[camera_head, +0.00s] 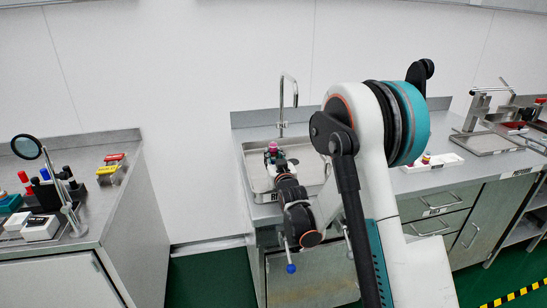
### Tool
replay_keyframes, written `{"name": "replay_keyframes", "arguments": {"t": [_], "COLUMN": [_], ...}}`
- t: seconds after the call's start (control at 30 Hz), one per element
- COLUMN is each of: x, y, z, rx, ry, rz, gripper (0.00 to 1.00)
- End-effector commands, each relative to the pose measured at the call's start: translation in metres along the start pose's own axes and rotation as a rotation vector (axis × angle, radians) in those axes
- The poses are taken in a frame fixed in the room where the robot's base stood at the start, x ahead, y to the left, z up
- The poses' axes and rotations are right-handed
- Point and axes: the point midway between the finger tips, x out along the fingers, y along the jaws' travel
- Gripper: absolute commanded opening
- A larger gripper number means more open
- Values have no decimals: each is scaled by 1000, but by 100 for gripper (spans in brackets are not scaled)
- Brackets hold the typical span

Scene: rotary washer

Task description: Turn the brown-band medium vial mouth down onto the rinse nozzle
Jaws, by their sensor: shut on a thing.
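My gripper (274,158) is small and dark in this view, at the end of my arm over the steel sink (249,183). It is shut on a small vial-like thing with a pink-red part (272,147) showing at its tip. I cannot make out a brown band, or which way the mouth faces. The rinse nozzle cannot be picked out; my gripper and arm cover part of the sink.
A tall tap (282,104) rises behind the sink. On the right counter a white tray (443,162) holds small coloured items, partly behind my arm. A metal-framed tray (486,143) stands farther right. The left bench carries a magnifier (27,147) and racks.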

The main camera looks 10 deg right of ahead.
Motion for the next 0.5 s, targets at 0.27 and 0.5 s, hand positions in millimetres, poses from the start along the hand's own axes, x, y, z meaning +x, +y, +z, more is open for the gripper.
{"name": "replay_keyframes", "arguments": {"t": [0.27, 0.5], "x": [8, 8], "y": [0, 0], "z": [-5, -5], "rx": [-2, -2], "ry": [15, 15], "rz": [0, 0], "gripper": [41, 46]}}
